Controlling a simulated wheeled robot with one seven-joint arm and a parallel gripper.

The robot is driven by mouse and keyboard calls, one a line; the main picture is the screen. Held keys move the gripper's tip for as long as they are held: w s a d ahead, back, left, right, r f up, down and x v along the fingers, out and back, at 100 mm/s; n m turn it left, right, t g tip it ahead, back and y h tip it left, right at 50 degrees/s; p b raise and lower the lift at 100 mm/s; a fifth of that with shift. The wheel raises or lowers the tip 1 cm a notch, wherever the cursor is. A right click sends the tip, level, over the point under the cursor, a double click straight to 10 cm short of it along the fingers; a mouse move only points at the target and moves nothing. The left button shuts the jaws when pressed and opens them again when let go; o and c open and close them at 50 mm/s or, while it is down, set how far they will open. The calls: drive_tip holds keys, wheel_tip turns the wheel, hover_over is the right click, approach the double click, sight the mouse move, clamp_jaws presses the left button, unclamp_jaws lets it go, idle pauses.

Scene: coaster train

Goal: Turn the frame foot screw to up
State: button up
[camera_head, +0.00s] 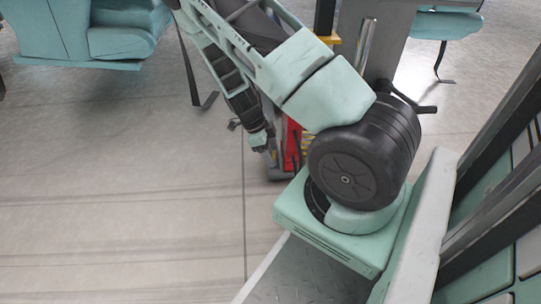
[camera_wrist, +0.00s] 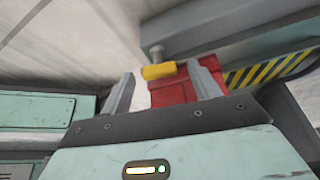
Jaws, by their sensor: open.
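I take these to be the frame foot screw, but cannot be sure. A red block (camera_wrist: 172,93) sits under the bar, partly hidden by my right finger. My gripper (camera_wrist: 160,69) is open, with one finger on each side of the bar. I cannot tell whether either finger touches it. In the head view, my gripper (camera_head: 270,158) points down beside a red part (camera_head: 292,146) low near the floor.
A grey beam (camera_wrist: 235,25) crosses above the bolt in the wrist view. A black and yellow striped edge (camera_wrist: 270,68) is on the right. In the head view, a grey post (camera_head: 370,45) stands behind the red part, teal seats (camera_head: 130,35) are at the upper left, and floor (camera_head: 120,180) is clear at left.

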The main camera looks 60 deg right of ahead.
drive_tip(key=c, duration=1)
drive_tip(key=shift+r+n+p, duration=0.1)
drive_tip(key=shift+n+p, duration=0.2)
drive_tip(key=shift+p, duration=0.35)
drive_tip(key=shift+s+r+n+h+p, duration=0.1)
drive_tip(key=shift+n+h+p, duration=0.2)
drive_tip(key=shift+n+p, duration=0.45)
drive_tip(key=n+t+h+p, duration=0.1)
drive_tip(key=n+p, duration=0.2)
drive_tip(key=p, duration=0.1)
drive_tip(key=shift+s+a, duration=0.15)
drive_tip(key=n+t+p, duration=0.1)
drive_tip(key=n+p, duration=0.3)
drive_tip(key=shift+s+a+t+p, duration=0.1)
drive_tip(key=shift+s+t+p, duration=0.05)
drive_tip(key=shift+t+p, duration=0.25)
drive_tip(key=shift+o, duration=0.2)
drive_tip(key=shift+f+n+t+h+p, duration=0.2)
drive_tip(key=shift+n+t+h+p, duration=0.25)
drive_tip(key=shift+n+p, duration=1)
drive_tip(key=shift+n, duration=0.3)
